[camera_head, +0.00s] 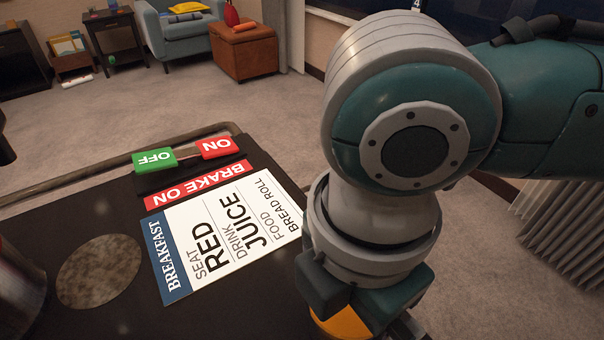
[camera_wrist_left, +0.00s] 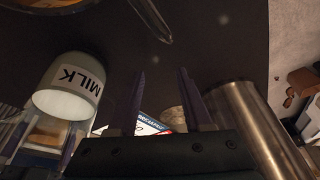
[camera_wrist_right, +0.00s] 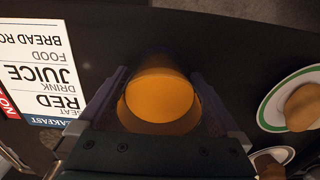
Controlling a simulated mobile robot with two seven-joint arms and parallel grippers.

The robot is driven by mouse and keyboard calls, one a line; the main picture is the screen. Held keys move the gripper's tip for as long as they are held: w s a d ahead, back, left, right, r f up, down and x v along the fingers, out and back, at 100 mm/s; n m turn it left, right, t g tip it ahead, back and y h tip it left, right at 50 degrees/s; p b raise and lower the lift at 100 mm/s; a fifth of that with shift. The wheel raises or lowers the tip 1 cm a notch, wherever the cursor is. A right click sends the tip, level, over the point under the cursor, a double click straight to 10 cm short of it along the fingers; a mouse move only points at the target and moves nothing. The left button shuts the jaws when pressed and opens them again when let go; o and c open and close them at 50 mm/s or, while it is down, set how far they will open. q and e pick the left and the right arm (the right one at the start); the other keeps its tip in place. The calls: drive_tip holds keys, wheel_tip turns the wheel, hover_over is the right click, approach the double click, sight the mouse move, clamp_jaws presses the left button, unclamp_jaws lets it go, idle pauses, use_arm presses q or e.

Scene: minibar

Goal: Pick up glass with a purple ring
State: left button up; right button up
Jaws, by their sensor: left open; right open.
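A glass of orange liquid (camera_wrist_right: 160,95) stands on the dark top in the right wrist view, between the two fingers of my right gripper (camera_wrist_right: 157,76). The fingers are apart, one on each side of it; I cannot tell whether they touch it. In the head view only a bit of the orange (camera_head: 345,322) shows under my right gripper, the rest hidden by my arm. My left gripper (camera_wrist_left: 162,78) is open and empty in the left wrist view, between a milk container and a metal cylinder.
The white milk container (camera_wrist_left: 70,85) and metal cylinder (camera_wrist_left: 245,115) flank my left gripper. A breakfast card (camera_head: 225,235) lies on the dark trolley top (camera_head: 90,210). A green-rimmed plate (camera_wrist_right: 268,108) with a bread roll (camera_wrist_right: 303,107) is right of the glass in the right wrist view.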

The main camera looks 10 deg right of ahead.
drive_tip(key=shift+f, duration=0.35)
drive_tip(key=shift+c, duration=0.4)
drive_tip(key=c, duration=1.5)
